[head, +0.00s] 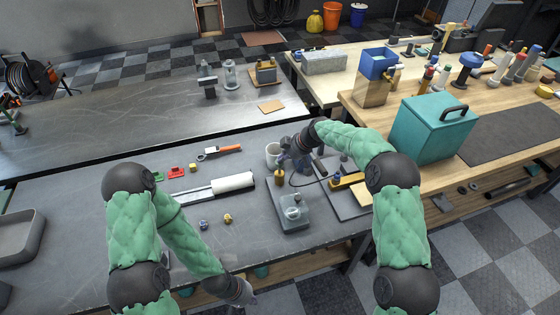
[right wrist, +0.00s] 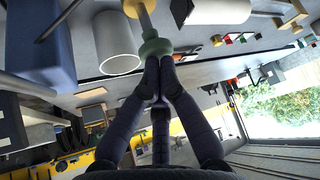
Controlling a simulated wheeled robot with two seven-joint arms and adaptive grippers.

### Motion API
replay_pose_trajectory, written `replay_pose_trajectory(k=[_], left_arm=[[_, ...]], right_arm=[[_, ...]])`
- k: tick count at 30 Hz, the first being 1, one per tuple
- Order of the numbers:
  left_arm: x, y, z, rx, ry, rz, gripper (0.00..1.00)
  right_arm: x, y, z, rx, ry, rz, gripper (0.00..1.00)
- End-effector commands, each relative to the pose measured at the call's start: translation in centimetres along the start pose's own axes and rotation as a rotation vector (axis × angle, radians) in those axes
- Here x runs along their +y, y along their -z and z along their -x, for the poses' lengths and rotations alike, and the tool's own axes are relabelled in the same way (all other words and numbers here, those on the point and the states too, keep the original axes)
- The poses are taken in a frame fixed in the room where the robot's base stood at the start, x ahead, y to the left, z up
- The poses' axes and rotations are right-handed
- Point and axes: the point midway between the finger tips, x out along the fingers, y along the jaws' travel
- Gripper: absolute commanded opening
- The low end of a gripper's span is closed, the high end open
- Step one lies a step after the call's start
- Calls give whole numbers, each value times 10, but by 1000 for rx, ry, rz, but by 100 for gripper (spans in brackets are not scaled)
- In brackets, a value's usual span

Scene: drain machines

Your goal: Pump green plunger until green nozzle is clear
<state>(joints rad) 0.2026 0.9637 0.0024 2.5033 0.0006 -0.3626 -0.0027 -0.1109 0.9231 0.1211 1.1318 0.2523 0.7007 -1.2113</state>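In the right wrist view a green plunger knob (right wrist: 155,46) sits on a pale rod, just beyond the fingertips of my right gripper (right wrist: 160,62). The two fingers are together, with their tips at the knob and seemingly touching it. In the head view my right gripper (head: 298,158) points down among small parts behind a grey box-shaped unit (head: 294,214); the knob is hidden or too small there. I cannot make out a green nozzle. My left gripper (head: 240,293) hangs low by the table's front edge, empty; its fingers are too unclear to read.
A white mug (head: 273,153) stands beside my right gripper. A white roll (head: 233,181) and several small coloured blocks lie to the left. A teal box (head: 430,130) stands on the wooden bench at right.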

Motion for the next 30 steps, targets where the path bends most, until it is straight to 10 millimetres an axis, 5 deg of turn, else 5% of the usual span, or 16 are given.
replay_pose_trajectory(k=[30], left_arm=[[10,-1,28,0,0,0,0]], right_arm=[[0,40,58,1,-1,0,0]])
